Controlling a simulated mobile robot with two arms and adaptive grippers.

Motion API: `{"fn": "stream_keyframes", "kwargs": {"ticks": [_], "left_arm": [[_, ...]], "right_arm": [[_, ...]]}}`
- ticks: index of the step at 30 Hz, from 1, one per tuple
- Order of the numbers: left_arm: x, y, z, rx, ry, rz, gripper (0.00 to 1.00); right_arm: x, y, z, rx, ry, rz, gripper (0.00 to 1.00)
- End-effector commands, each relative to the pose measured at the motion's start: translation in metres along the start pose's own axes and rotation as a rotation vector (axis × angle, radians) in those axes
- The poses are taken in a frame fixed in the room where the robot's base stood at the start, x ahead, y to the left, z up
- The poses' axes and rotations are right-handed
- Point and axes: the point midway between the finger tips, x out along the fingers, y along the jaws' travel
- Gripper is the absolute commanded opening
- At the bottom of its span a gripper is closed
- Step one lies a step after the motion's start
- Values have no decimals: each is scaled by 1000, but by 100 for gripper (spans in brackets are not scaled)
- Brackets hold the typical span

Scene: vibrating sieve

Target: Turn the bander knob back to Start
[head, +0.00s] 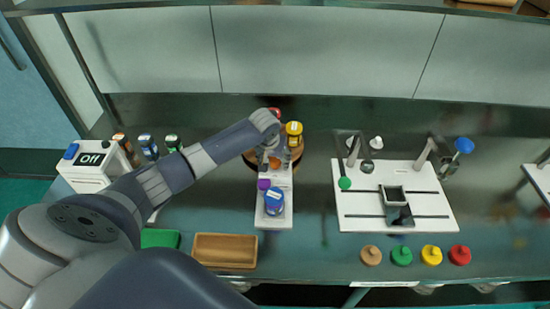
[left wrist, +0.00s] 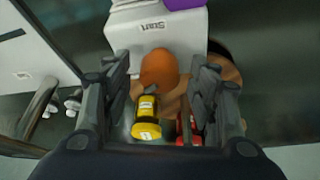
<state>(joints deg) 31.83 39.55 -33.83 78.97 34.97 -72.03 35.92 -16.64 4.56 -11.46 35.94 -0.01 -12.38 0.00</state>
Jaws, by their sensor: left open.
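The bander is a white block (head: 272,218) that also shows in the left wrist view (left wrist: 190,35), with a "Start" label (left wrist: 152,26) on it. An orange rounded knob (left wrist: 158,70) sits at its end, near the label. My left gripper (head: 277,158) is over that end of the bander in the head view. In the left wrist view its fingers are open and spread on both sides of the orange knob, apart from it as far as I can see. Which way the knob points is not clear. My right gripper is in neither view.
A yellow jar (head: 294,128) and a red jar (left wrist: 188,130) stand close beyond the knob. A white sieve board (head: 350,215) lies to the right, a wooden tray (head: 225,263) at front left.

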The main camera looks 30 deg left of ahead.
Motion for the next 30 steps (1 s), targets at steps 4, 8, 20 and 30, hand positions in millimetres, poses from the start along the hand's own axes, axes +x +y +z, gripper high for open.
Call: {"fn": "stream_keyframes", "kwargs": {"ticks": [4, 8, 20, 30], "left_arm": [[0, 0, 0, 0, 1, 0, 54], [0, 0, 0, 0, 1, 0, 40], [0, 0, 0, 8, 0, 3, 10], [-2, -2, -1, 139, 0, 58, 10]], "right_arm": [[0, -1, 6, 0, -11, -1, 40], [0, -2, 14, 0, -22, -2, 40], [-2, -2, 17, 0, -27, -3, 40], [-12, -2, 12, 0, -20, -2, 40]]}}
